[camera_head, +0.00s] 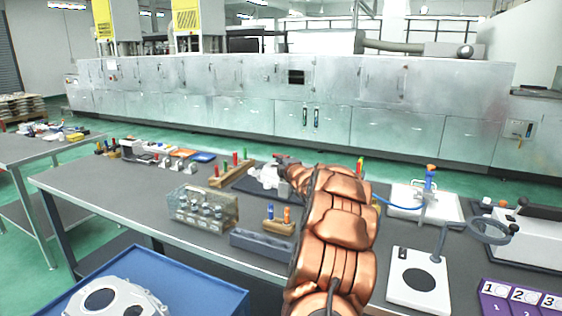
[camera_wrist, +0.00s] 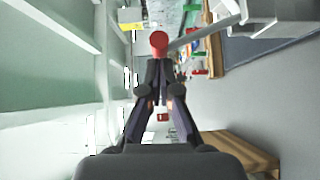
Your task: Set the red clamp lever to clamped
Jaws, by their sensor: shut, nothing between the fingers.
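In the wrist view, the red clamp lever shows as a round red knob (camera_wrist: 158,42) on the end of a slim grey bar (camera_wrist: 205,33). The bar runs from the knob up and right toward a light grey block. My gripper (camera_wrist: 158,70) is shut and empty, its fingertips just below the knob in the picture. I cannot tell whether the fingertips touch the knob. In the head view, my copper-coloured arm covers much of the area in front of a white casting (camera_head: 265,175). The gripper and lever are not clearly visible there.
The long grey workbench (camera_head: 110,185) holds a clear bin of parts (camera_head: 203,210), wooden peg racks (camera_head: 232,170), a white tray (camera_head: 455,208) with a blue hose, and a white plate with a dark disc (camera_head: 418,280). A blue cart (camera_head: 215,295) with a casting stands in front.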

